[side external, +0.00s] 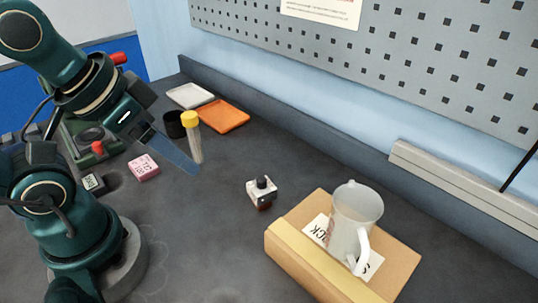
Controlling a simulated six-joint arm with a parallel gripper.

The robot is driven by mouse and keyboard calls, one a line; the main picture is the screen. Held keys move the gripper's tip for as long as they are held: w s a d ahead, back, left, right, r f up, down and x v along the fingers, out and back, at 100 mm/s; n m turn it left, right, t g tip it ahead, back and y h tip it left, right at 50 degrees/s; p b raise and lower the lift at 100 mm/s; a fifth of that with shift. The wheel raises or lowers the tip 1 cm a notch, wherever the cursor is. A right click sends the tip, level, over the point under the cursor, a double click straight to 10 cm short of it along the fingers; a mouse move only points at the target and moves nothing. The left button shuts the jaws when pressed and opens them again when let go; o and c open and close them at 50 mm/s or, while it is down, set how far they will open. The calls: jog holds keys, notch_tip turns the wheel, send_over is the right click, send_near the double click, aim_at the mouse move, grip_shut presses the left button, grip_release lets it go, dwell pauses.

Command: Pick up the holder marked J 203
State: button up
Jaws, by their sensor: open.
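Small blocks that may be holders lie on the dark bench. One is a pink block (144,167) with a white label, left of my gripper. A dark block (94,184) with a pale label is farther left. A small white and brown block (261,193) with a black knob on top sits to the right, apart from my gripper. The labels are too small to read surely, so I cannot tell which is marked J 203. My gripper (192,168) is open and empty, its long grey fingers pointing down right above the bench between the pink and white blocks.
A yellow-capped clear tube (194,140) stands close behind my gripper, beside a black cup (174,125). An orange tray (221,116) and a white tray (190,95) lie behind. A cardboard box (300,265) carries a translucent jug (354,215) at front right.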

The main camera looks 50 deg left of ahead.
jog(key=o, duration=0.4)
jog(key=shift+o, duration=0.2)
